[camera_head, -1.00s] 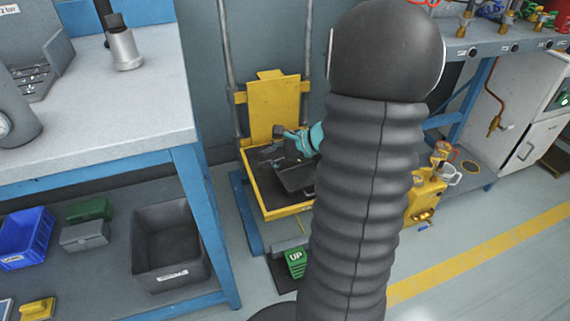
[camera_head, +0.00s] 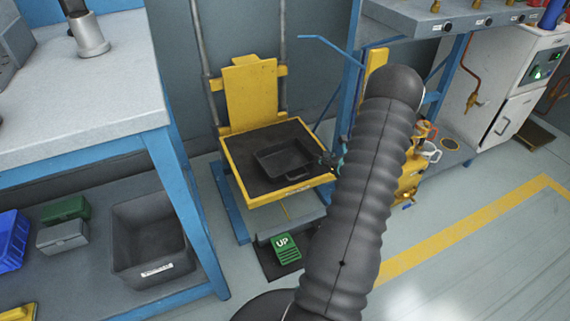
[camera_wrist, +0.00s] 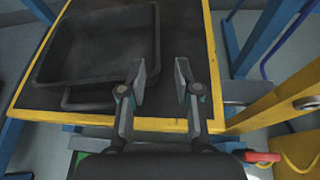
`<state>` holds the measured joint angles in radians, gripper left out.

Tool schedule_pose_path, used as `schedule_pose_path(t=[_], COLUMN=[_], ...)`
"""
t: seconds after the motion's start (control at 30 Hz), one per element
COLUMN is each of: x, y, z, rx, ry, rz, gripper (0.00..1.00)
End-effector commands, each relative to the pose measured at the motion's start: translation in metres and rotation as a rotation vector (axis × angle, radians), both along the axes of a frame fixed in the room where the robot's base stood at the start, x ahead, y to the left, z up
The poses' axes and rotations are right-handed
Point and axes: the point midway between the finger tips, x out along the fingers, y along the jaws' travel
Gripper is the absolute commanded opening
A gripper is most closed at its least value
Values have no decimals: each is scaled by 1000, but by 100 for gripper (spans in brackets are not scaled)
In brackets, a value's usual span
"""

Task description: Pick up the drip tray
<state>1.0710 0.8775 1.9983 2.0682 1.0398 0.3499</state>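The drip tray is a shallow black rectangular pan (camera_head: 286,158) lying on the dark top of a yellow-edged lift platform (camera_head: 240,175). A loop handle shows at its near side. In the wrist view the drip tray (camera_wrist: 100,45) fills the upper left, with its handle (camera_wrist: 88,98) towards me. My gripper (camera_wrist: 160,85) is open and empty, its two fingers apart over the platform, just right of the tray and its handle. In the head view my gripper (camera_head: 330,160) shows at the platform's right edge, partly hidden by my arm.
A green UP pedal (camera_head: 286,249) sits on the floor before the lift. A workbench (camera_head: 90,95) with a grey bin (camera_head: 150,240) on its shelf stands left. A blue-framed bench (camera_head: 400,20) and a yellow unit (camera_head: 412,180) are close on the right. Floor at lower right is clear.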

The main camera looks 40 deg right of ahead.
Motion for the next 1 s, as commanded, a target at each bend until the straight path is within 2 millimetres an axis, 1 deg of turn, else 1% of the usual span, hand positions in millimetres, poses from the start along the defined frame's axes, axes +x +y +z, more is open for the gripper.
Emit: schedule_pose_path(t=[0.03, 0.2, 0.47, 0.67, 0.8, 1.0], x=[10, 34, 49, 74, 88, 93], y=[0, -3, -4, -1, -3, -5], z=[-5, -14, -21, -32, -37, -39], rx=[-1, -2, -1, 0, -2, -1], ry=[1, 1, 1, 1, 2, 1], rz=[4, 4, 3, 5, 3, 2], gripper=[32, 32, 32, 32, 32, 32])
